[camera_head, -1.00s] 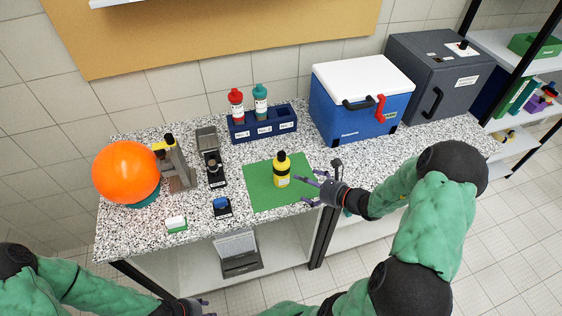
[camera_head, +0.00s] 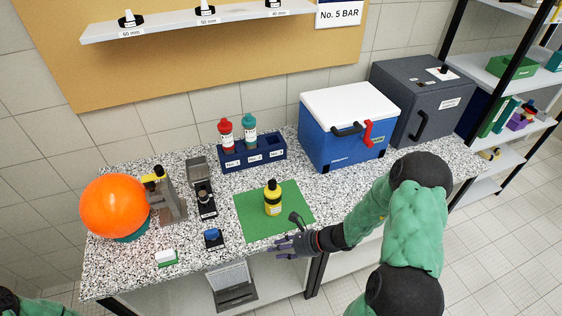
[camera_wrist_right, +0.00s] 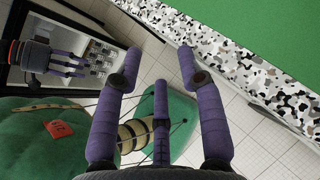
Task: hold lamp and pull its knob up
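An orange globe (camera_head: 115,206) on a teal base (camera_head: 133,232) stands at the left end of the speckled counter and looks like the lamp. I cannot make out a knob on it. My right gripper (camera_head: 284,246) is at the counter's front edge, far to the right of the globe. In the right wrist view its purple fingers (camera_wrist_right: 160,75) are spread with nothing between them. My left gripper is outside the head view; it shows in the right wrist view (camera_wrist_right: 72,64), fingers extended and seemingly empty.
A yellow bottle (camera_head: 272,199) stands on a green mat (camera_head: 298,205) near my right gripper. A grey device with a yellow top (camera_head: 167,195) stands close beside the globe. A blue rack (camera_head: 252,153), a cooler (camera_head: 345,130) and a grey box (camera_head: 420,100) line the back.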

